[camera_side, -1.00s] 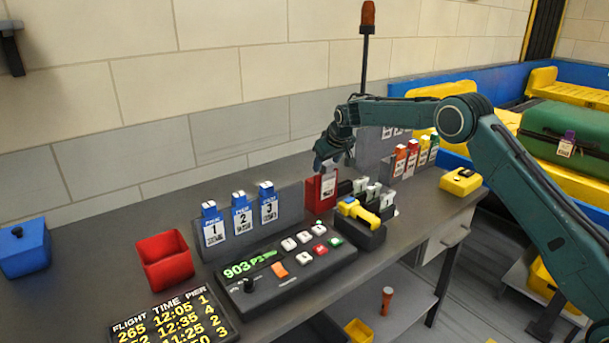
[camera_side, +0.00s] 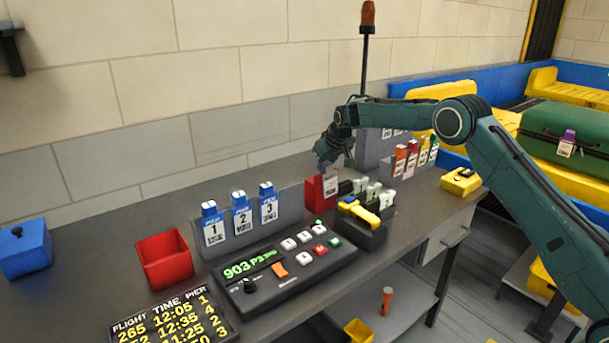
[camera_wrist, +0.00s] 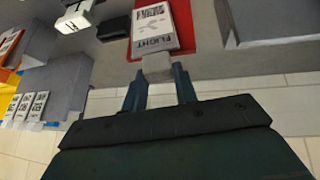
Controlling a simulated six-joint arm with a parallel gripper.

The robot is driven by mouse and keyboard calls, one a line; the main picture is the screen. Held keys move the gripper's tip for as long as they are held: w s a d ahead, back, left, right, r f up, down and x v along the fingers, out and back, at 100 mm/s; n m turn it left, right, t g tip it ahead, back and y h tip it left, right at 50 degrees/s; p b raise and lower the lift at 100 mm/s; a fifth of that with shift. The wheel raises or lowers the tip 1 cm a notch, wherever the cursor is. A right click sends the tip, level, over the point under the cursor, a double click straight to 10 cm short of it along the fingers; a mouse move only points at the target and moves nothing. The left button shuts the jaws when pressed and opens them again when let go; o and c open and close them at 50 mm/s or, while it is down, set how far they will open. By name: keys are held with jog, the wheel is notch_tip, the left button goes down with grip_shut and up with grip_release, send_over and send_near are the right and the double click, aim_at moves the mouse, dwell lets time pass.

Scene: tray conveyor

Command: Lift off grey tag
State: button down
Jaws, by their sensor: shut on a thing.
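The grey tag (camera_wrist: 157,67) shows in the wrist view as a grey tab with a white label reading FLIGHT. My gripper (camera_wrist: 158,76) is shut on the grey tab, one finger on each side. The label lies over the red holder (camera_wrist: 188,12). In the side view the tag's white label (camera_side: 330,186) shows against the front of the red holder (camera_side: 313,194), and my gripper (camera_side: 322,166) is just above it. I cannot tell how far the tag sits in the holder.
Blue tags (camera_side: 240,213) stand left of the red holder, with a button console (camera_side: 290,272) in front. Grey-topped tags (camera_side: 373,192) and a yellow-handled device (camera_side: 358,212) are close on the right.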

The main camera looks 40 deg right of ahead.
jog(key=shift+r, duration=0.1)
jog(key=r, duration=0.6)
jog(key=shift+s+r, duration=0.2)
jog(key=shift+r, duration=0.15)
jog(key=shift+s, duration=0.15)
jog(key=s+a, duration=0.4)
jog(key=s, duration=0.9)
jog(key=shift+s, duration=0.1)
jog(key=shift+r, duration=0.1)
dwell(0.7)
notch_tip(320, 180, up, 6)
jog(key=shift+r, duration=0.2)
dwell(1.2)
